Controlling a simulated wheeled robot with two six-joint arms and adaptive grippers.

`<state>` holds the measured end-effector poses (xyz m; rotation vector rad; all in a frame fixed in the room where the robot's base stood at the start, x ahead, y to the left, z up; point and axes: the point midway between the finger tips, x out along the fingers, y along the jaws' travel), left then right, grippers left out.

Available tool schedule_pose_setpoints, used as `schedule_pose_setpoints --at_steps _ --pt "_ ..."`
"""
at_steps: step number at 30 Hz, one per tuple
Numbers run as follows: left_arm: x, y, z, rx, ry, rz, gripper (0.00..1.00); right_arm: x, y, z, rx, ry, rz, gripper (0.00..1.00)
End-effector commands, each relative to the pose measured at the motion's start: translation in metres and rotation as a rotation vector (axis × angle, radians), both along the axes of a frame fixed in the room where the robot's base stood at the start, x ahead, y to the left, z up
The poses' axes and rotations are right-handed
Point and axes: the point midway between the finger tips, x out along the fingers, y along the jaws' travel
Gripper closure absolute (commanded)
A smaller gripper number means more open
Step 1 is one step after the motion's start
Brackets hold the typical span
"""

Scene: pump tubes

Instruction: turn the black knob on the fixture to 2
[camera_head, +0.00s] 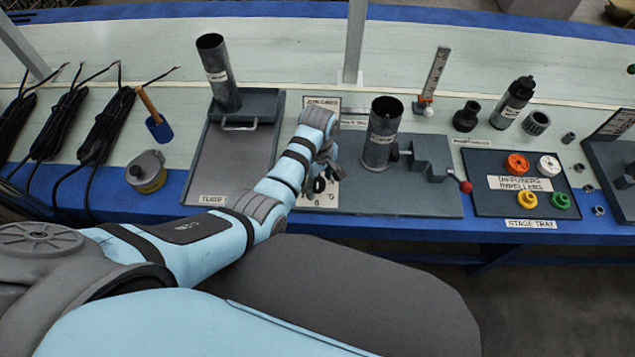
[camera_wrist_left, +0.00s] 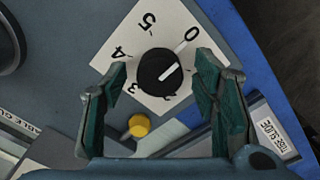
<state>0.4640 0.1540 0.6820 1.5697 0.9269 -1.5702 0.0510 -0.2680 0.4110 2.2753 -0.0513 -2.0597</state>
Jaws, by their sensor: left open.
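The black knob (camera_wrist_left: 155,68) sits on a white dial plate (camera_wrist_left: 128,38) with printed numbers; 0, 5, 4 and 3 can be read. My left gripper (camera_wrist_left: 166,75) is open, with one finger on each side of the knob and gaps between. In the head view my left gripper (camera_head: 325,168) is over the dial plate, and the knob (camera_head: 319,184) shows partly beside it. The dial belongs to the grey fixture (camera_head: 410,200). My right gripper is not in view.
A yellow round part (camera_wrist_left: 139,125) lies close to the left finger in the wrist view. A dark upright tube (camera_head: 382,135) and a grey clamp with a red-tipped handle (camera_head: 430,155) stand right of the dial. A grey tray (camera_head: 205,180) is to its left.

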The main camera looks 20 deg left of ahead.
Motion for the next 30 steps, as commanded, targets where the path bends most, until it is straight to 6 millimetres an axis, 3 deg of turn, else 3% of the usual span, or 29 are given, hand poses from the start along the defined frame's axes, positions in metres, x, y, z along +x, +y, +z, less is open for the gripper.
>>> schedule_pose_setpoints --at_steps 6,15,30 --pt "0.000 0.000 0.001 0.000 0.000 0.000 0.49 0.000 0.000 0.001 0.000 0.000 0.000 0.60" --pt "0.000 0.000 0.001 0.000 0.000 -0.001 0.94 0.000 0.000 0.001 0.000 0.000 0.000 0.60" --pt "0.000 0.000 0.004 0.001 0.003 -0.128 0.94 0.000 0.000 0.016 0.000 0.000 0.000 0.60"
